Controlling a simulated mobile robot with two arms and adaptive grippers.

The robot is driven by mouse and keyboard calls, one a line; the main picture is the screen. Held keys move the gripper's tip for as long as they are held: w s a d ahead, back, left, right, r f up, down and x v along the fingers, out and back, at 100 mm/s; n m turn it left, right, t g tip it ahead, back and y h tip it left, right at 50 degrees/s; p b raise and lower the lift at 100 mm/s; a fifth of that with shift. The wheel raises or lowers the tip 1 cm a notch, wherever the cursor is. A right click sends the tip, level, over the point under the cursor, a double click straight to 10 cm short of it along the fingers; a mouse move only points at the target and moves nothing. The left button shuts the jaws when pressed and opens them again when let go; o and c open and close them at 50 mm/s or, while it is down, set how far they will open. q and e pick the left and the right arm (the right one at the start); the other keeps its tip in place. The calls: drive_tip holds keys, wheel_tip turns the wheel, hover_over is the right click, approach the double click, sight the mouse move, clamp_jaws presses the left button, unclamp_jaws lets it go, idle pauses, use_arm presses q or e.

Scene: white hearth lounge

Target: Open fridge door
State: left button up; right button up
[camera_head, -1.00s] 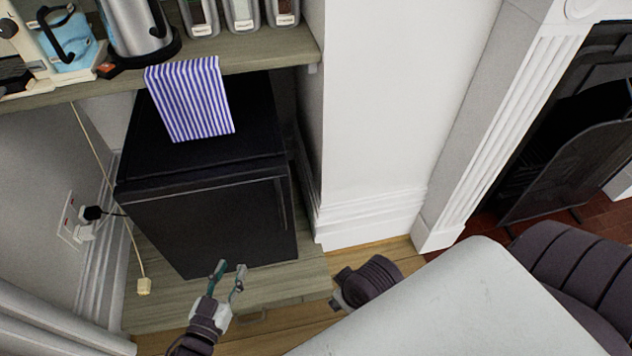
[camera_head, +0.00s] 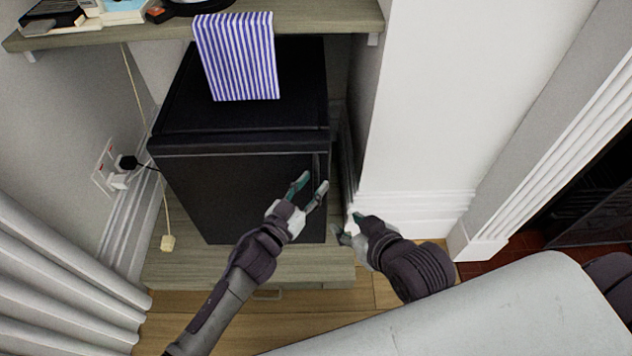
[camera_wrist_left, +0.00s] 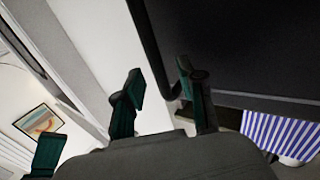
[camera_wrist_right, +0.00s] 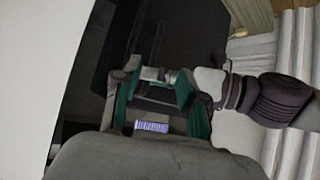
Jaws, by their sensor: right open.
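The black fridge (camera_head: 215,190) stands under the shelf, and its door looks shut. A slim vertical handle (camera_head: 318,168) runs along the door's right edge. My left gripper (camera_head: 311,187) is open in front of that edge. In the left wrist view the handle (camera_wrist_left: 152,48) lies around the gap between the left fingers (camera_wrist_left: 160,88); I cannot tell whether they touch it. My right gripper (camera_head: 345,233) is open and empty, low beside the fridge's right front corner. In the right wrist view my left gripper shows just beyond the right fingers (camera_wrist_right: 157,98).
A striped cloth (camera_head: 238,60) hangs from the shelf (camera_head: 330,18) over the fridge top. A white wall (camera_head: 415,110) stands close on the right. A corded plug (camera_head: 126,163) and white radiator-like folds (camera_head: 60,285) are at left. A pale rounded surface (camera_head: 480,310) fills the lower right.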

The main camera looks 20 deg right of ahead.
use_arm(q)
drive_tip(key=shift+x, duration=1.05)
use_arm(e)
drive_tip(key=shift+w+a+r+t, duration=0.2)
drive_tip(key=shift+w+r+t, duration=0.25)
drive_tip(key=shift+w+r, duration=0.05)
drive_tip(key=shift+w+a+r+t, duration=0.2)
drive_tip(key=shift+w+r+t, duration=0.25)
drive_tip(key=shift+r, duration=0.05)
use_arm(q)
drive_tip(key=shift+c, duration=0.2)
clamp_jaws()
